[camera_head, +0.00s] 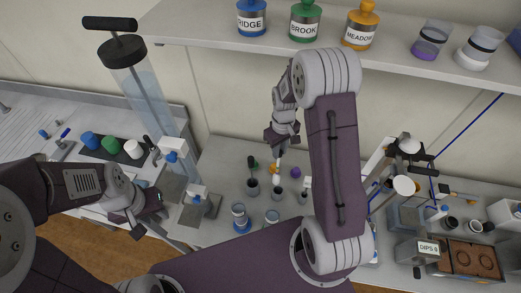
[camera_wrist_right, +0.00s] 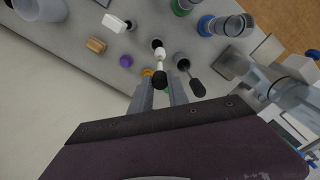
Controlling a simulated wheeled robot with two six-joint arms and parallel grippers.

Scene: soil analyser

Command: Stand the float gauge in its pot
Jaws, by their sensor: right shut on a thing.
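The float gauge (camera_wrist_right: 160,60), a white stem with a black knob, is in my right gripper (camera_wrist_right: 160,86). The jaws are shut on its knob end. The gauge points down at a small grey pot (camera_wrist_right: 157,43), which shows under the gripper in the head view (camera_head: 277,190). I cannot tell whether its lower end is inside the pot or just above it. My right gripper (camera_head: 279,143) hangs over the middle table in the head view. My left gripper (camera_head: 148,208) is open and empty at the left, apart from these things.
A second pot (camera_wrist_right: 181,61) with a dark-handled rod stands beside the first. A purple piece (camera_wrist_right: 126,61), a wooden block (camera_wrist_right: 96,45) and a white block (camera_wrist_right: 115,23) lie nearby. A shelf of labelled bottles (camera_head: 304,22) is above.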

